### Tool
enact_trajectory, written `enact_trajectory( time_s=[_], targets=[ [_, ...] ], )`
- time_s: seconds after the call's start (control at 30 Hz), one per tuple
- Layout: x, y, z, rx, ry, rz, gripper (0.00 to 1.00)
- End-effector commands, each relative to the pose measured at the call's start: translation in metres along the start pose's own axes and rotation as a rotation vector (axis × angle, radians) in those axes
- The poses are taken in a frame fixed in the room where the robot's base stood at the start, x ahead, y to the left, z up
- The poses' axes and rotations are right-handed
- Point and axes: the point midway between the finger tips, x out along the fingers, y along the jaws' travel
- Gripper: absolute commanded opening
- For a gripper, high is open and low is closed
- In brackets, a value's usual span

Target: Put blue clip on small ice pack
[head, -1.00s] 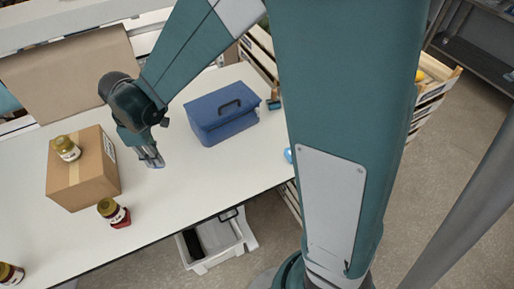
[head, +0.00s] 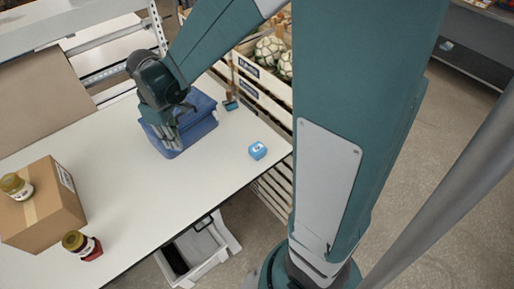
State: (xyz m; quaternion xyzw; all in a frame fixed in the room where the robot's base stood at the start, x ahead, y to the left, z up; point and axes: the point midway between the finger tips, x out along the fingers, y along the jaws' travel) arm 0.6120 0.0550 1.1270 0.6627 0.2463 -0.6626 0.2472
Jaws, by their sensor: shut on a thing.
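My gripper (head: 173,144) points down in front of the blue box (head: 206,129) and covers part of it. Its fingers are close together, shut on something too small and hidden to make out. I cannot pick out the blue clip for certain. A small light blue block (head: 257,151) with a pale mark lies on the white table near its right edge, apart from my gripper. It may be the small ice pack, but I cannot tell for certain.
A cardboard box (head: 42,212) with a jar (head: 15,186) on top stands at the left, another jar (head: 78,243) beside it. A dark teal tool (head: 231,104) lies by the far edge. Crates (head: 262,84) stand beyond. The table's middle is clear.

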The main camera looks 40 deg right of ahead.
Motion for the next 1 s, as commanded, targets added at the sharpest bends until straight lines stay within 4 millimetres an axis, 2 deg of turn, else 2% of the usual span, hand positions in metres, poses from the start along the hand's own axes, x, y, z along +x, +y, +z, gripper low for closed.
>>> enact_trajectory(
  time_s=[0.2, 0.5, 1.0],
  targets=[
    [-0.003, 0.029, 0.039, 0.108, 0.0, 0.0, 0.05],
    [-0.007, 0.06, 0.093, 0.25, 0.0, 0.0, 0.05],
    [-0.013, 0.098, 0.185, 0.489, -0.001, 0.001, 0.05]
  ],
)
